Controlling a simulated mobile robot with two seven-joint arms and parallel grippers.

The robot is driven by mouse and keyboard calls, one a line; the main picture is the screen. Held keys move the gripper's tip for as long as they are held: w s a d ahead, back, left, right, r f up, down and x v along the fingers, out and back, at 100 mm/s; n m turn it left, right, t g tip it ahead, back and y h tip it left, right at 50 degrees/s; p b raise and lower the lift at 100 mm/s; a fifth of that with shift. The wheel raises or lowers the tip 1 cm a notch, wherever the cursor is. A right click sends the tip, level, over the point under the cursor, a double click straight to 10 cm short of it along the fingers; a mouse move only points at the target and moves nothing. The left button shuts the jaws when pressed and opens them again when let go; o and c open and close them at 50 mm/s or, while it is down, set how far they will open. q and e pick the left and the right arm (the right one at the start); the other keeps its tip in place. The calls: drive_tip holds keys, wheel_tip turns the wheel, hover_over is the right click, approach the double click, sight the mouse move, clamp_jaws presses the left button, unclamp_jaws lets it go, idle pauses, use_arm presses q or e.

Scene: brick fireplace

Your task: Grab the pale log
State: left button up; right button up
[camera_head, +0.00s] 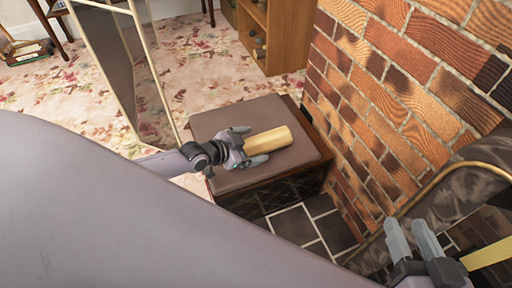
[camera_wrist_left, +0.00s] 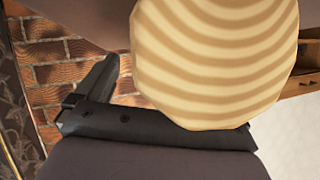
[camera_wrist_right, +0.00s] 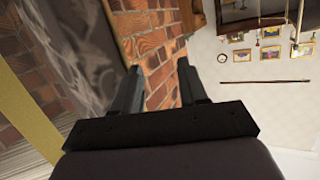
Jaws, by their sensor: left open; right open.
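The pale log (camera_head: 268,142) lies on the brown padded top of a low box seat (camera_head: 222,178) in the head view. My left gripper (camera_head: 256,147) is open at the log's near-left end, with a finger on either side of it. In the left wrist view the log's striped, ringed end (camera_wrist_left: 215,60) fills the upper middle, close to the palm, and hides one finger. My right gripper (camera_head: 411,240) is open and empty at the lower right of the head view; its two fingers also show in the right wrist view (camera_wrist_right: 158,90).
A brick wall (camera_head: 400,100) stands right beside the seat. A brass-coloured rail (camera_head: 440,172) and the dark fireplace opening are near my right gripper. A gold-framed panel (camera_head: 125,65) stands left of the seat. A wooden shelf unit (camera_head: 272,35) is behind.

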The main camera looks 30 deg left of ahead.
use_arm(q)
drive_tip(key=shift+c, duration=0.3)
drive_tip(key=c, duration=1)
drive_tip(key=shift+r, duration=0.1)
drive_tip(key=c, duration=0.4)
drive_tip(key=shift+o, duration=0.2)
